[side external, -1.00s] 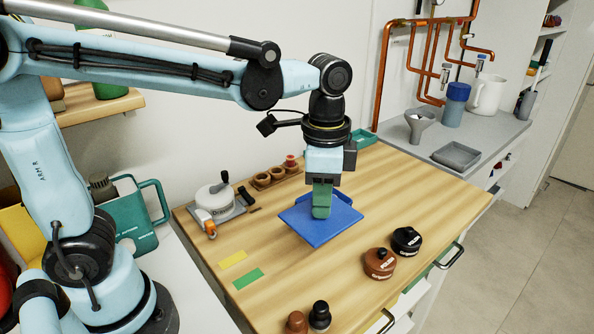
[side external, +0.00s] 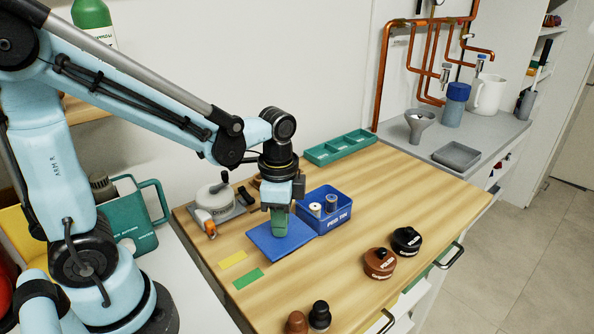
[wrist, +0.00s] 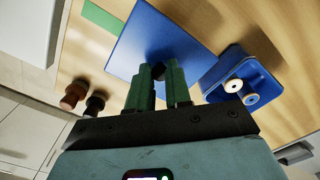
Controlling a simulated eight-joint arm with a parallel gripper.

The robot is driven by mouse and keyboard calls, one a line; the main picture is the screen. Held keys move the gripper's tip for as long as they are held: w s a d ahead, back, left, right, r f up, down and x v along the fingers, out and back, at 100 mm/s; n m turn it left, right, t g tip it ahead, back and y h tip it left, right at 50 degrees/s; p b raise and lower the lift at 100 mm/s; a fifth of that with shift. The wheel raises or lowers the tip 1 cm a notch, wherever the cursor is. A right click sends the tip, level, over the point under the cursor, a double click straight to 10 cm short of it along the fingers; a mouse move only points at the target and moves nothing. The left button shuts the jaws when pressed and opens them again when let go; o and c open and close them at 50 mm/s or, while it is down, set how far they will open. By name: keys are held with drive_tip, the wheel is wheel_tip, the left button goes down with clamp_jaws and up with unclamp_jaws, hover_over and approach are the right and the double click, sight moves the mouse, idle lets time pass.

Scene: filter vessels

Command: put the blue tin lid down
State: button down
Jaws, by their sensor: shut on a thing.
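The blue tin lid (side external: 282,240) is a flat square plate left of the blue tin (side external: 325,218). My gripper (side external: 279,222) is above the lid and shut on its small dark knob (wrist: 158,71), which shows between the green fingers (wrist: 158,88) in the wrist view. The lid (wrist: 150,40) looks roughly level and low over the wood; I cannot tell whether it touches.
A yellow strip (side external: 232,259) and a green strip (side external: 248,278) lie left of the lid. A white round device (side external: 214,201) stands behind it. Brown (side external: 380,264) and black (side external: 406,241) canisters stand to the right. A green tray (side external: 340,148) is at the back; the right of the wooden top is bare.

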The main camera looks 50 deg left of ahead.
drive_tip(key=shift+w+a+f, duration=0.45)
drive_tip(key=shift+a+f, duration=0.15)
drive_tip(key=shift+a, duration=0.15)
drive_tip(key=shift+f, duration=1.9)
drive_tip(key=shift+f, duration=0.15)
drive_tip(key=c, duration=1.1)
unclamp_jaws()
drive_tip(key=shift+o, duration=0.2)
wheel_tip(320, 180, up, 13)
drive_tip(key=s+n+t, duration=0.2)
drive_tip(key=n+t, duration=0.5)
drive_tip(key=n, duration=0.2)
drive_tip(key=shift+s+d+f, duration=0.2)
drive_tip(key=shift+s+d, duration=0.05)
